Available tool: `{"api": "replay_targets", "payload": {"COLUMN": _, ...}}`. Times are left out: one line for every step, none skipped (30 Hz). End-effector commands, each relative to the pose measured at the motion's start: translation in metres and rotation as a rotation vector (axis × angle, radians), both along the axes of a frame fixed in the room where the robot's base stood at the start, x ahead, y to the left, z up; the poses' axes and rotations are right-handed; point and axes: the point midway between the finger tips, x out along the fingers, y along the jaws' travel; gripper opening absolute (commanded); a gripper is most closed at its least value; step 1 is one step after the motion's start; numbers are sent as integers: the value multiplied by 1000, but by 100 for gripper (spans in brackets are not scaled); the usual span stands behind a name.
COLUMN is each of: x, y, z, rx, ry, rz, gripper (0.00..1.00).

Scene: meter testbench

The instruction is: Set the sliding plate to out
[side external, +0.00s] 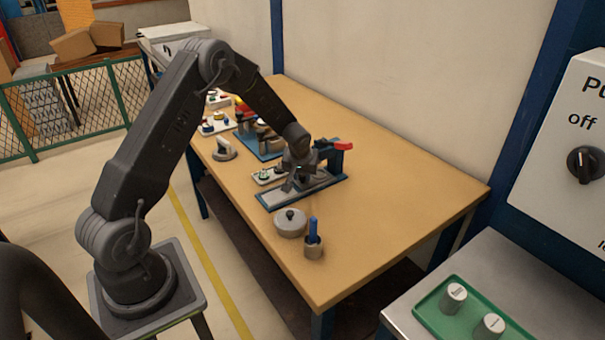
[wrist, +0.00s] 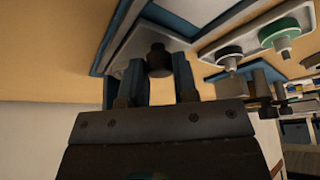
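The sliding plate is a light grey plate (side external: 277,194) in a blue frame on the wooden table, below my gripper (side external: 297,184) in the side view. In the wrist view the plate (wrist: 126,38) carries a dark round knob (wrist: 158,60). My gripper's two blue fingertips (wrist: 158,78) stand on either side of this knob, with a visible gap on each side. The gripper is open and holds nothing. My wrist hides part of the plate and the knob in the side view. I cannot read any position mark on the plate.
A blue bracket with a red handle (side external: 343,146) stands right behind the plate. A white panel with knobs (side external: 268,176) is close on the left. A lidded round pot (side external: 290,223) and a cup with a blue stick (side external: 313,246) stand in front. The table's right side is clear.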

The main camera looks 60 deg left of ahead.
Motion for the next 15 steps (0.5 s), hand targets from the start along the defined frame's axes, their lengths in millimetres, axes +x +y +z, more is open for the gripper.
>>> {"api": "replay_targets", "payload": {"x": 0, "y": 0, "z": 0, "rx": 0, "ry": 0, "rz": 0, "gripper": 20}}
{"api": "replay_targets", "payload": {"x": 0, "y": 0, "z": 0, "rx": 0, "ry": 0, "rz": 0, "gripper": 17}}
{"api": "replay_targets", "payload": {"x": 0, "y": 0, "z": 0, "rx": 0, "ry": 0, "rz": 0, "gripper": 14}}
{"api": "replay_targets", "payload": {"x": 0, "y": 0, "z": 0, "rx": 0, "ry": 0, "rz": 0, "gripper": 11}}
{"api": "replay_targets", "payload": {"x": 0, "y": 0, "z": 0, "rx": 0, "ry": 0, "rz": 0, "gripper": 8}}
{"api": "replay_targets", "payload": {"x": 0, "y": 0, "z": 0, "rx": 0, "ry": 0, "rz": 0, "gripper": 4}}
{"api": "replay_targets", "payload": {"x": 0, "y": 0, "z": 0, "rx": 0, "ry": 0, "rz": 0, "gripper": 1}}
{"api": "replay_targets", "payload": {"x": 0, "y": 0, "z": 0, "rx": 0, "ry": 0, "rz": 0, "gripper": 0}}
{"api": "replay_targets", "payload": {"x": 0, "y": 0, "z": 0, "rx": 0, "ry": 0, "rz": 0, "gripper": 0}}
{"api": "replay_targets", "payload": {"x": 0, "y": 0, "z": 0, "rx": 0, "ry": 0, "rz": 0, "gripper": 0}}
{"api": "replay_targets", "payload": {"x": 0, "y": 0, "z": 0, "rx": 0, "ry": 0, "rz": 0, "gripper": 0}}
{"api": "replay_targets", "payload": {"x": 0, "y": 0, "z": 0, "rx": 0, "ry": 0, "rz": 0, "gripper": 0}}
{"api": "replay_targets", "payload": {"x": 0, "y": 0, "z": 0, "rx": 0, "ry": 0, "rz": 0, "gripper": 0}}
{"api": "replay_targets", "payload": {"x": 0, "y": 0, "z": 0, "rx": 0, "ry": 0, "rz": 0, "gripper": 0}}
{"api": "replay_targets", "payload": {"x": -2, "y": 0, "z": 0, "rx": 1, "ry": 1, "rz": 0, "gripper": 0}}
